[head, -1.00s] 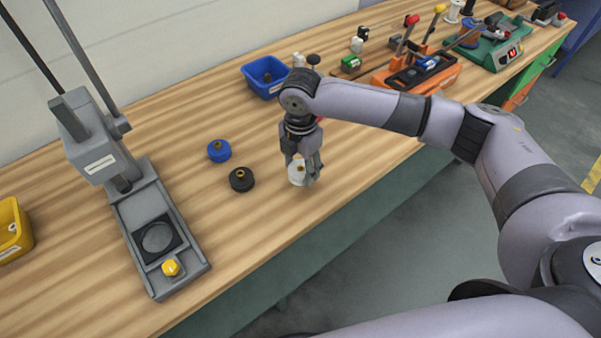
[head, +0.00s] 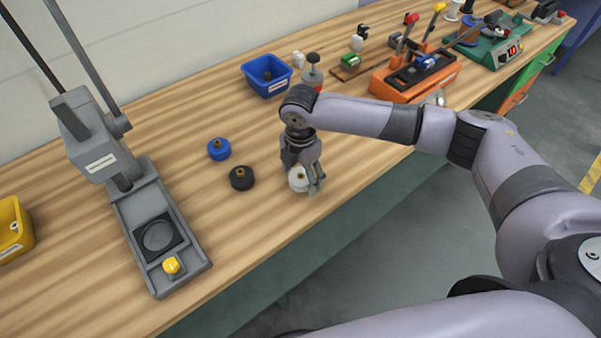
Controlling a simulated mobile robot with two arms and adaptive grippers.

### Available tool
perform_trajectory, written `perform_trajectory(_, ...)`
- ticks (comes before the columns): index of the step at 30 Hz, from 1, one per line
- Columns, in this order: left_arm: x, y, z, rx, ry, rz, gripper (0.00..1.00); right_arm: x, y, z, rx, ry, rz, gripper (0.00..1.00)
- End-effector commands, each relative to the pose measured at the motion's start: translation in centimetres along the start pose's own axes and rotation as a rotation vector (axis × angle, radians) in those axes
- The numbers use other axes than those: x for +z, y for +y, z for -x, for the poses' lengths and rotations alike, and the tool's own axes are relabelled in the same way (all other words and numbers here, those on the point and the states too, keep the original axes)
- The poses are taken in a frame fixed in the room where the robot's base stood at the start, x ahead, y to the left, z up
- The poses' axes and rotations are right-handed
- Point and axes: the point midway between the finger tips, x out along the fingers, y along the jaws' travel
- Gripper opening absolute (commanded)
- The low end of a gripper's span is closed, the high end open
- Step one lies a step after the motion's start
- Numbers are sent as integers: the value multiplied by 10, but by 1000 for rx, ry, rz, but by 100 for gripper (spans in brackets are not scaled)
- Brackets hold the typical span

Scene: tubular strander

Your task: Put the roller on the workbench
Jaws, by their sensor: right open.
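A white roller (head: 297,180) with a brass-coloured centre is on the wooden workbench (head: 200,250), near its front edge. My right gripper (head: 314,186) is open, low over the bench, with its fingers at the white roller and partly hiding it. I cannot tell whether a finger touches it. A black roller (head: 241,179) lies to the left of it, and a blue roller (head: 219,150) lies further back to the left. Both stand free on the bench. My left gripper is not in view.
A grey press (head: 150,220) with a yellow knob stands at the left, beside a yellow bin (head: 12,245). A blue bin (head: 267,89) stands behind my right arm. An orange fixture (head: 400,86) and a green device (head: 495,55) are further right.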

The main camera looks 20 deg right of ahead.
Motion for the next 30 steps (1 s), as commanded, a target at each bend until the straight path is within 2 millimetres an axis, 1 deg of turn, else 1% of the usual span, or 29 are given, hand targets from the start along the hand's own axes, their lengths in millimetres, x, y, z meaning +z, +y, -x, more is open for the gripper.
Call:
perform_trajectory(7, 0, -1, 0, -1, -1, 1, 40, 0, 0, 1, 1, 0, 0, 70)
perform_trajectory(11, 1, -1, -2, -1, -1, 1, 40, 1, 1, 8, 3, -1, -1, 70)
perform_trajectory(14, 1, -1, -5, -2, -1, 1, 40, 1, 1, 22, 4, 0, -1, 70)
perform_trajectory(21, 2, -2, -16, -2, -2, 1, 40, 1, 1, 74, 5, -1, 0, 70)
perform_trajectory(24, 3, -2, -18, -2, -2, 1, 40, 0, 1, 94, 4, 0, 0, 70)
perform_trajectory(27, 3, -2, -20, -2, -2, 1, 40, 0, 1, 108, 3, 0, 0, 70)
perform_trajectory(30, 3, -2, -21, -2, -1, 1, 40, 0, 1, 118, 2, 0, -1, 70)
